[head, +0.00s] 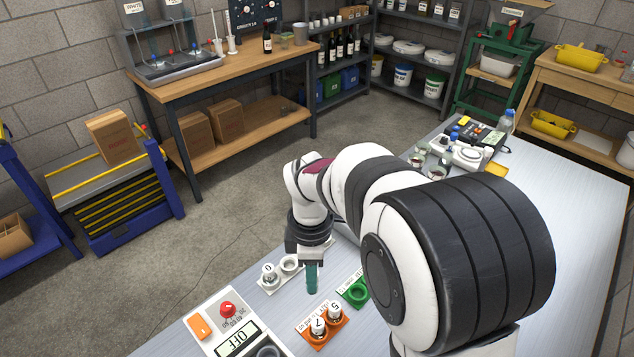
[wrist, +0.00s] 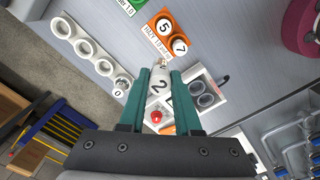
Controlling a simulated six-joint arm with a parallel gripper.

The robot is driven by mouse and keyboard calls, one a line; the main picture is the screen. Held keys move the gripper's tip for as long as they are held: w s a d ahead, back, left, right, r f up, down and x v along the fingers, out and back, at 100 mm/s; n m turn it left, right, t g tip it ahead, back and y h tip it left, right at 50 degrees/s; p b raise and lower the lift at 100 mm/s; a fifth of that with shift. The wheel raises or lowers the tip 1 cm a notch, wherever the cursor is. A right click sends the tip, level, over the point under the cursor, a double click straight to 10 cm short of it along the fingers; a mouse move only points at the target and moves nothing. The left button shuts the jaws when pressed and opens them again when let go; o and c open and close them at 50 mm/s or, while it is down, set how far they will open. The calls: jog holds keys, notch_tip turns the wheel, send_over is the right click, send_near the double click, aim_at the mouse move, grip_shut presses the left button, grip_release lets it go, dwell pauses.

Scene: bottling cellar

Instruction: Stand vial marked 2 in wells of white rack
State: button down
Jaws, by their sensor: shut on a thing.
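My gripper (wrist: 160,80) is shut on the vial marked 2 (wrist: 158,84), which sits between its teal fingertips. In the head view my gripper (head: 311,278) points down above the bench, and the vial cannot be made out there. The white rack (wrist: 73,38) is a row of wells at the left of the wrist view. A vial marked 0 (wrist: 119,92) stands in its end well nearest my gripper; the other visible wells are empty. In the head view the rack (head: 279,275) is left of my gripper, partly hidden by it.
An orange rack (head: 338,328) holds vials marked 7 (head: 318,325) and 5 (head: 334,310). A green rack (head: 354,291) stands beside it, with an empty well. A device reading OFF (head: 238,342), with a red knob (head: 227,309), stands at the front left of the bench.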

jog(key=shift+w+a+f, duration=1)
jog(key=shift+w+f, duration=0.5)
jog(key=shift+w, duration=0.7)
jog(key=shift+w+a+f, duration=1)
jog(key=shift+w+f, duration=0.45)
jog(key=shift+w, duration=0.75)
jog(key=shift+w+a+f, duration=1)
jog(key=shift+w+f, duration=0.5)
jog(key=shift+w, duration=0.7)
jog(key=shift+f, duration=0.15)
jog(key=shift+f, duration=0.65)
jog(key=shift+f, duration=0.1)
jog(key=shift+f, duration=0.5)
jog(key=shift+f, duration=0.25)
